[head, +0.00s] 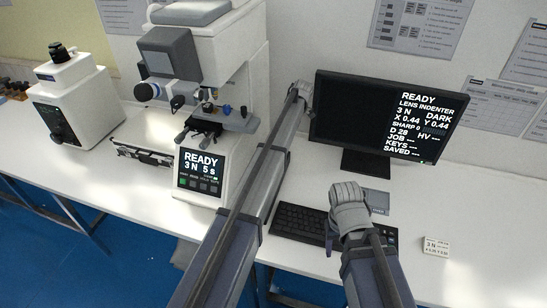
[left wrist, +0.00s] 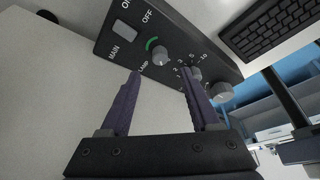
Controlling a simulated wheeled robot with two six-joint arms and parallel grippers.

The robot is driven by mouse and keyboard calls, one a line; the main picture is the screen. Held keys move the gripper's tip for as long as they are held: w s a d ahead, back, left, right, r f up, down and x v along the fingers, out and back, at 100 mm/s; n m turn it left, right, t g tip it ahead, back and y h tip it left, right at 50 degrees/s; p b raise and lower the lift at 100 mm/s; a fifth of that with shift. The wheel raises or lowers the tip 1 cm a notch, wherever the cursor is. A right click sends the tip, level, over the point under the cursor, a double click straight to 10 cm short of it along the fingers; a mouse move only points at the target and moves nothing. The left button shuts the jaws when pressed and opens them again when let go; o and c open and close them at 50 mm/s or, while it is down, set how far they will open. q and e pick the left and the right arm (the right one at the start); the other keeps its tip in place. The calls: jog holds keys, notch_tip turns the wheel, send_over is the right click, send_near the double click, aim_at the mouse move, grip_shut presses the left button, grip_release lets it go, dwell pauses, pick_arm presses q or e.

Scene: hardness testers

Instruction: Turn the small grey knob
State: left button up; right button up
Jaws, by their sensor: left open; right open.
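In the left wrist view, a dark control panel (left wrist: 125,48) carries several grey knobs. A small grey knob (left wrist: 160,56) with a green arc sits beside the LAMP label. A second knob (left wrist: 194,73) with numbers around it is partly behind a fingertip, and a larger knob (left wrist: 221,91) is further right. My left gripper (left wrist: 161,72) is open, with its fingertips on either side of the small knob in the picture; contact is unclear. In the head view, my left arm reaches along the tester's right side. My right gripper (head: 350,195) is open and empty above the keyboard.
The white hardness tester (head: 240,65) with a READY screen stands mid-table. A monitor (head: 385,115) is to the right, behind the keyboard (head: 300,222). A second tester (head: 75,100) stands at left. A small card (head: 435,246) lies at right, with clear table around it.

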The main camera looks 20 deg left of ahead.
pick_arm(q)
jog(key=b+x, duration=0.6)
jog(key=x, duration=0.1)
jog(key=shift+f, duration=0.15)
grip_shut()
dwell(0.4)
